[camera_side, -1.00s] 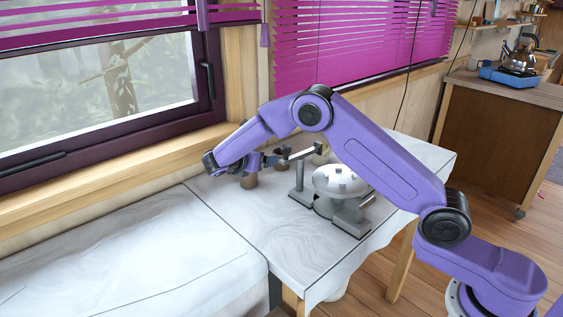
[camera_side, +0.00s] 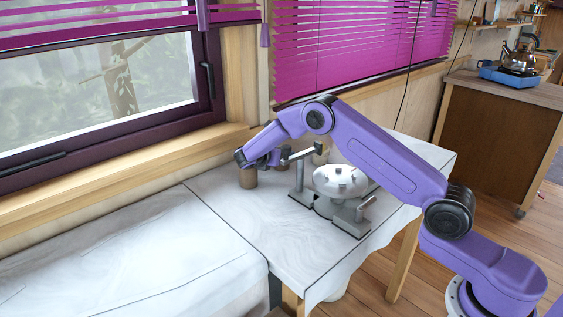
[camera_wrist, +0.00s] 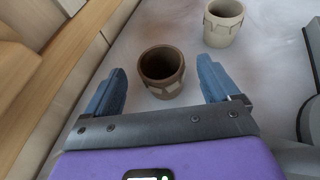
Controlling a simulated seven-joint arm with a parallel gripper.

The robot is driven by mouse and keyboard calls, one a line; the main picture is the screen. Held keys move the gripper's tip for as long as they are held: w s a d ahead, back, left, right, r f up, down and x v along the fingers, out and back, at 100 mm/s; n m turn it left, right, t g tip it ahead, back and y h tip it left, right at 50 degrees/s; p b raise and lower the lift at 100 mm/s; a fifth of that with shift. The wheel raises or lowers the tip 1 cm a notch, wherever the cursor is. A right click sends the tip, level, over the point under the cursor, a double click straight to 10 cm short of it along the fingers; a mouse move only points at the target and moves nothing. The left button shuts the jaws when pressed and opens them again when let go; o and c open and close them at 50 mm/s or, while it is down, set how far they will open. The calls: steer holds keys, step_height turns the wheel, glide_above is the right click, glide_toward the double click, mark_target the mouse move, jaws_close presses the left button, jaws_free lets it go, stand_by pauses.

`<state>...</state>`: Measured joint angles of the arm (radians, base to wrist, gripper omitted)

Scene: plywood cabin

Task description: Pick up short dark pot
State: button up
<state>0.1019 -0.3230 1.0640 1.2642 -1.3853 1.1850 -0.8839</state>
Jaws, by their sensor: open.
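The short dark pot (camera_wrist: 162,70) is brown with an open round mouth. In the wrist view it stands upright between the two blue fingers of my gripper (camera_wrist: 160,66). A gap shows on each side, so the gripper is open and not holding it. In the side view, my gripper (camera_side: 273,158) is low over the table, and only a small part of what seems to be this pot (camera_side: 283,166) shows past it.
A lighter pot (camera_wrist: 222,24) stands just beyond the dark one. Another brown pot (camera_side: 248,178) stands under my wrist. A grey-white device (camera_side: 340,182) with metal posts is at right. The front of the white-covered table (camera_side: 270,240) is clear.

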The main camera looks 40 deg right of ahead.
steer(key=x, duration=0.2)
steer(key=shift+w+d+f, duration=0.1)
steer(key=shift+w+d, duration=0.05)
steer(key=shift+d, duration=0.2)
steer(key=c, duration=1.2)
